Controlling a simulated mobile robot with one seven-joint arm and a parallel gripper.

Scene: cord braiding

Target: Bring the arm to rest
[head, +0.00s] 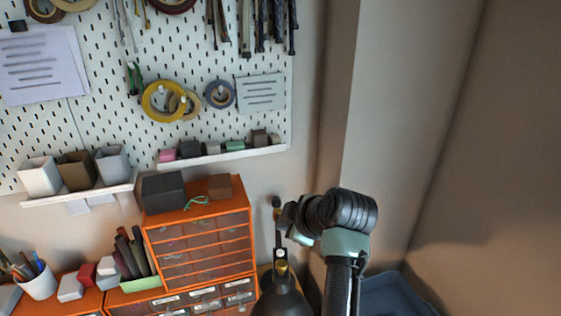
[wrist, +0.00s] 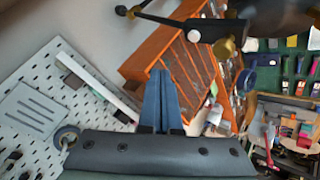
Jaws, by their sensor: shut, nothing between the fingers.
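My gripper (wrist: 160,75) shows in the wrist view as two blue fingers pressed together, with nothing between them. In that view the fingertips overlap the orange drawer cabinet in the background; I cannot tell how far apart they are. In the head view my arm (head: 342,245) rises at the lower right, bent at the top, with dark links and a pale green band. I cannot make out the fingers in the head view.
An orange drawer cabinet (head: 205,245) stands left of my arm, with dark boxes and a green cord (head: 196,203) on top. A black lamp (head: 281,297) stands close by my arm. A pegboard (head: 120,110) with tools and tape covers the wall.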

